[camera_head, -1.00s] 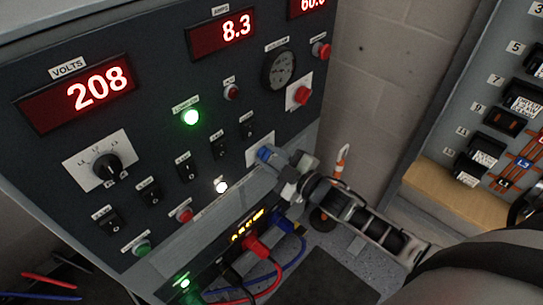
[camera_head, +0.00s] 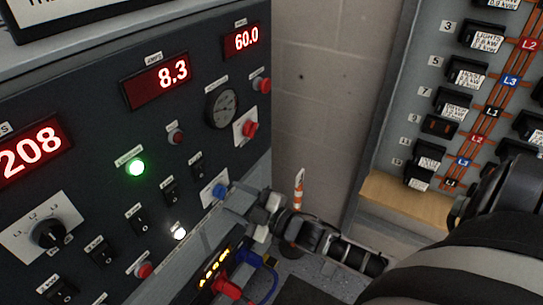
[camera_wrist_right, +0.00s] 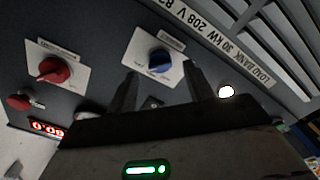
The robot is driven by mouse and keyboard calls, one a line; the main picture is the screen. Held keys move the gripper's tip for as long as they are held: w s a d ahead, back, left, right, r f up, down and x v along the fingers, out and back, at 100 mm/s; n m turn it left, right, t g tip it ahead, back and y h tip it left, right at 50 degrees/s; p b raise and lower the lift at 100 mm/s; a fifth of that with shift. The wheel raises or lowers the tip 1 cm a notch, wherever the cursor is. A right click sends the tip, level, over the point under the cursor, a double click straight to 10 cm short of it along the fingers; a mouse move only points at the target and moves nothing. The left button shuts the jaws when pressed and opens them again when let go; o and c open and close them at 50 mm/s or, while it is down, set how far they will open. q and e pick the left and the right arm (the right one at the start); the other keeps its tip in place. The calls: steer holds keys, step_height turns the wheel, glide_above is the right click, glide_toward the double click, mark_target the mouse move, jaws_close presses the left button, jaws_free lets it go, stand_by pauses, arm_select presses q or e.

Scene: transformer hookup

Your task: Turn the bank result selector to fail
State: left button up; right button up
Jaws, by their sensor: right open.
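The selector is a blue knob (camera_head: 219,190) on a white plate at the lower right of the dark panel. In the right wrist view the blue knob (camera_wrist_right: 160,62) sits on its white plate, whose small lettering I cannot read. My right gripper (camera_head: 234,199) is at the knob in the head view and partly covers the plate. In the wrist view the right gripper (camera_wrist_right: 161,74) is open, with one finger on each side of the knob's lower part. I cannot tell whether the fingers touch it. My left gripper is not in view.
A red knob (camera_wrist_right: 55,69) on a white plate is beside the selector; a red button (camera_wrist_right: 18,102) is nearby. A lit white lamp (camera_head: 179,233) and plugged red and blue cables are below. A breaker board (camera_head: 470,100) stands at right, with an orange-and-white cone (camera_head: 298,190) between.

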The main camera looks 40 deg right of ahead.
steer(key=v, duration=1.3)
steer(key=shift+b, duration=0.3)
steer(key=shift+w, duration=0.1)
steer(key=s+a+m+g+h, duration=0.6)
steer(key=s+a+m+g, duration=0.3)
steer(key=s+m+g, duration=0.3)
steer(key=w+a+f+n+t+y, duration=0.2)
steer(key=w+a+f+t+y, duration=0.1)
steer(key=w+a+f+t, duration=0.2)
steer(key=shift+x, duration=1.9)
steer(key=shift+s+f, duration=0.15)
